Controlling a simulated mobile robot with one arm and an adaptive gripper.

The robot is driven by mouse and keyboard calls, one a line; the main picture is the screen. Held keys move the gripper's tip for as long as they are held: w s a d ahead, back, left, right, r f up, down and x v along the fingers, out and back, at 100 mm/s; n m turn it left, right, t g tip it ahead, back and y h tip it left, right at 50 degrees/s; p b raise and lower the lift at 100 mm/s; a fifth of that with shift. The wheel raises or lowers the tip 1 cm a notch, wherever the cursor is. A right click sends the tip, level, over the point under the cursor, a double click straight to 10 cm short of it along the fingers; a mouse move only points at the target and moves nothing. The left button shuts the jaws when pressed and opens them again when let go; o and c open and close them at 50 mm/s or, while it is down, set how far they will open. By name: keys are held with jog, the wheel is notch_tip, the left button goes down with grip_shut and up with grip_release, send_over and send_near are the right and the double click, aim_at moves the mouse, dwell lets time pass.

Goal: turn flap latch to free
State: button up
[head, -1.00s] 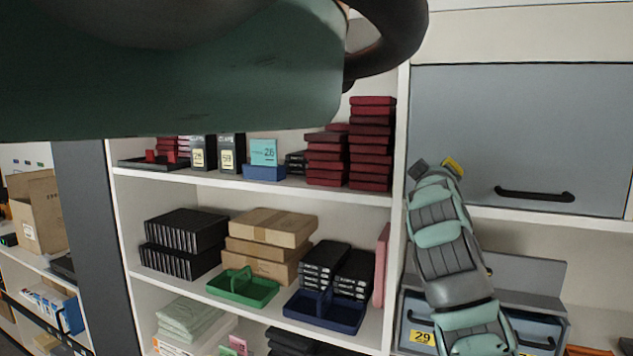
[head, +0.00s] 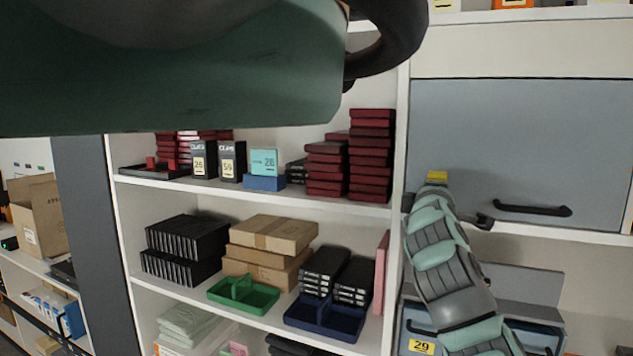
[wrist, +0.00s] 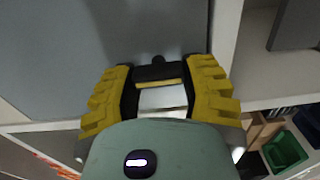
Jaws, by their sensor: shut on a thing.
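The grey-blue flap (head: 500,140) is closed on the right bay of the shelving, with a black bar handle (head: 532,209) low on it. My gripper (head: 437,178) is at the flap's lower left edge, beside the white upright. In the wrist view my gripper (wrist: 158,82) has its yellow pads on both sides of a small dark piece (wrist: 158,70), which looks like the flap latch, and is shut on it. The flap's surface also fills the upper left of the wrist view (wrist: 50,60). My gripper hides the latch in the head view, so I cannot tell its angle.
The white upright (head: 401,150) stands close left of my gripper. Left of it are shelves with dark red boxes (head: 371,150), a green tray (head: 243,293) and a blue tray (head: 325,318). A blue bin labelled 29 (head: 422,347) sits below the flap.

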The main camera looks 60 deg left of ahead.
jog(key=shift+f, duration=0.15)
dwell(0.3)
jog(key=o, duration=1.2)
jog(key=shift+s+d+r, duration=0.2)
jog(key=shift+s, duration=0.15)
jog(key=shift+v, duration=5.55)
jog(key=shift+f, duration=0.1)
